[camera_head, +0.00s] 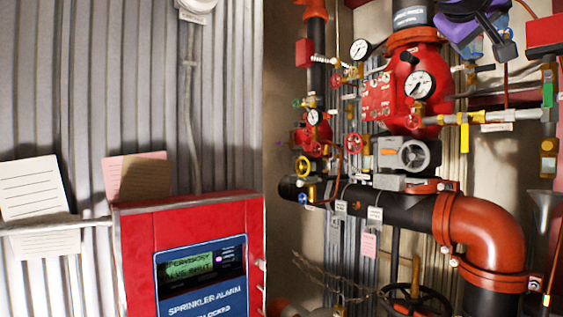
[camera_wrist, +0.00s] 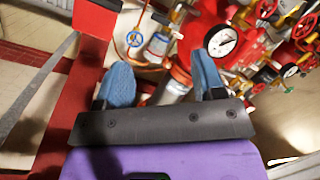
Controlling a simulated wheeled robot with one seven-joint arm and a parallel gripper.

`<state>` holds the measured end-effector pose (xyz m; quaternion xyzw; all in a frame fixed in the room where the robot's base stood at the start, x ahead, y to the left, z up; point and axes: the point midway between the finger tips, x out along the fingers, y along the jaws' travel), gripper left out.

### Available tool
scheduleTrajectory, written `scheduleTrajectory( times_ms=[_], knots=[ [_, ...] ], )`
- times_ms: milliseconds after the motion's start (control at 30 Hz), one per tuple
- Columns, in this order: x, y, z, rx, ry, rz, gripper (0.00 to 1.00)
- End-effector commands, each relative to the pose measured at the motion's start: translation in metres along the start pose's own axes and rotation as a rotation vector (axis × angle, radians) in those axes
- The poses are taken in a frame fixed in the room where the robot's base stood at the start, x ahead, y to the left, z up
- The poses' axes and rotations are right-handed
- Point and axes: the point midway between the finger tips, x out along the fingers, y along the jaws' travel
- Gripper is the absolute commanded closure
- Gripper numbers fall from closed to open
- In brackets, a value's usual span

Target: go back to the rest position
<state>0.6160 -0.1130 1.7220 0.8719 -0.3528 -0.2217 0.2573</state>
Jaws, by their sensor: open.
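My gripper (camera_wrist: 162,65) shows in the wrist view with its two blue fingers spread wide apart and no object held between them. Behind the fingers are red pipework and a white-faced gauge (camera_wrist: 222,41), with no clear contact.
A red sprinkler alarm panel (camera_head: 185,222) with a lit green display stands at left, with paper notes (camera_head: 32,188) beside it. A thick elbow pipe (camera_head: 487,235), gauges (camera_head: 419,85), valves and a dark handwheel (camera_head: 414,300) crowd the right. Corrugated wall fills the upper left.

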Motion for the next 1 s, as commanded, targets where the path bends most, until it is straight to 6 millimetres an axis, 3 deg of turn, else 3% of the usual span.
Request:
scheduleTrajectory(
  times_ms=[267,467,600,700,833,1000],
  knots=[
    [0.001,-0.043,0.093,-0.058,-0.149,-0.206,0.37],
    [-0.012,-0.093,0.208,-0.072,-0.314,-0.459,0.37],
    [-0.03,-0.127,0.29,-0.041,-0.423,-0.641,0.37],
    [-0.044,-0.148,0.339,-0.005,-0.486,-0.753,0.37],
    [-0.06,-0.169,0.382,0.04,-0.54,-0.857,0.37],
    [-0.07,-0.18,0.404,0.07,-0.568,-0.914,0.37]
  ],
)
